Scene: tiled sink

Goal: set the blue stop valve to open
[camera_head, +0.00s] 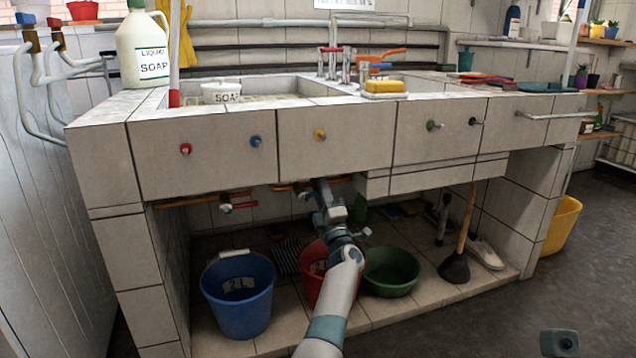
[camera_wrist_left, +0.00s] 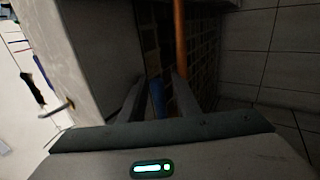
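The blue stop valve's handle (camera_wrist_left: 157,98) shows in the left wrist view as a narrow blue shape between my fingers, beside an upright-looking copper pipe (camera_wrist_left: 180,45). My left gripper (camera_wrist_left: 157,98) is open, with a finger on each side of the handle. I cannot tell whether the fingers touch it. In the head view my left gripper (camera_head: 322,190) reaches under the sink and hides most of the valve there. The handle's angle is hard to read in the dark. A dark grey block at the bottom right of the head view seems to be part of my right arm; its fingers do not show.
A red-handled valve (camera_head: 245,205) sits on the copper pipe to the left. The tiled sink front (camera_head: 350,150) overhangs my gripper. A blue bucket (camera_head: 238,300), a red bucket (camera_head: 315,262), a green basin (camera_head: 392,272) and a plunger (camera_head: 455,266) stand below.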

